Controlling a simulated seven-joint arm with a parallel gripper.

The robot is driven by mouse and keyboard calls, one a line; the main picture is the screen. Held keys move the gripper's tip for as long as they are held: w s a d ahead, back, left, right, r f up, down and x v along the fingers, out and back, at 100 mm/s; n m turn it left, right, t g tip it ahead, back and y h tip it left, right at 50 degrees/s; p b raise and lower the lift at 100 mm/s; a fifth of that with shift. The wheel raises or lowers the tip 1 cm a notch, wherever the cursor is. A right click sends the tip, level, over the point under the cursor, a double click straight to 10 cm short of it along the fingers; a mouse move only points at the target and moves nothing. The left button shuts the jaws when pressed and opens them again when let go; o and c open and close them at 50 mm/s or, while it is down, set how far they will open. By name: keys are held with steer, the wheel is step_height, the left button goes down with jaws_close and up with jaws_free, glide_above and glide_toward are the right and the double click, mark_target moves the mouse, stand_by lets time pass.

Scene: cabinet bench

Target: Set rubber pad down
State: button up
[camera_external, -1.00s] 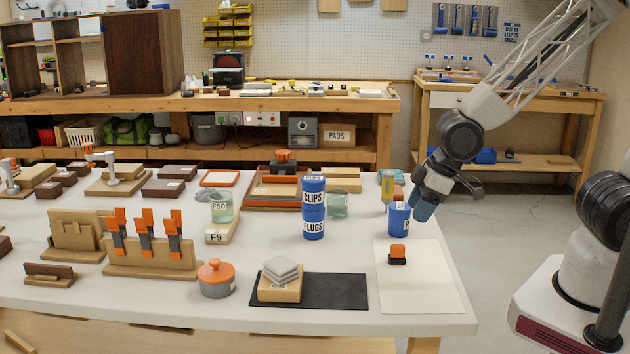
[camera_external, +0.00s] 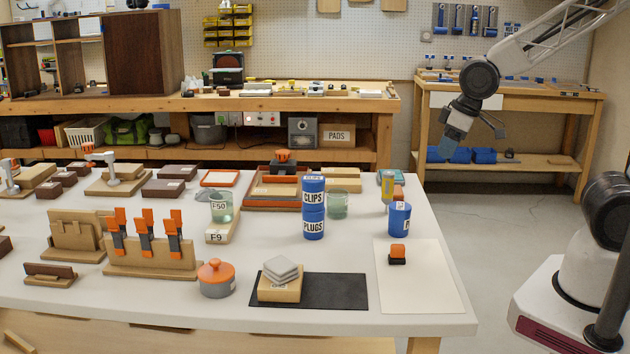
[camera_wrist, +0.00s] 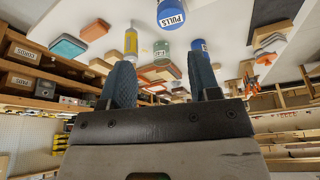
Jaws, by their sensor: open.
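My gripper (camera_external: 475,138) is raised beyond the right end of the white table, in front of the back right bench. In the wrist view its two dark blue fingers (camera_wrist: 163,85) stand wide apart with nothing between them. I cannot tell for sure which thing is the rubber pad. A stack of grey pads (camera_external: 281,268) sits on a small wooden block (camera_external: 279,290), on a flat black mat (camera_external: 335,291) at the front of the table.
A blue PLUGS can (camera_external: 313,224) stands under a CLIPS can (camera_external: 313,188). A blue cup (camera_external: 399,220) is near the right edge. A cream sheet (camera_external: 425,285) carries an orange-topped block (camera_external: 397,252); its front part is clear. A lidded grey pot (camera_external: 216,282) stands left of the mat.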

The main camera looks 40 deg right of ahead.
steer(key=s+d+r+m+h, duration=0.1)
steer(key=s+d+r, duration=0.3)
steer(key=d, duration=0.6)
steer(key=s+d+r+m, duration=0.4)
steer(key=d+r, duration=0.2)
steer(key=d, duration=0.3)
steer(key=shift+s+d+r+m+g+h, duration=0.2)
steer(key=shift+d+r+m+g+h, duration=0.1)
steer(key=shift+d+r+g+h, duration=0.1)
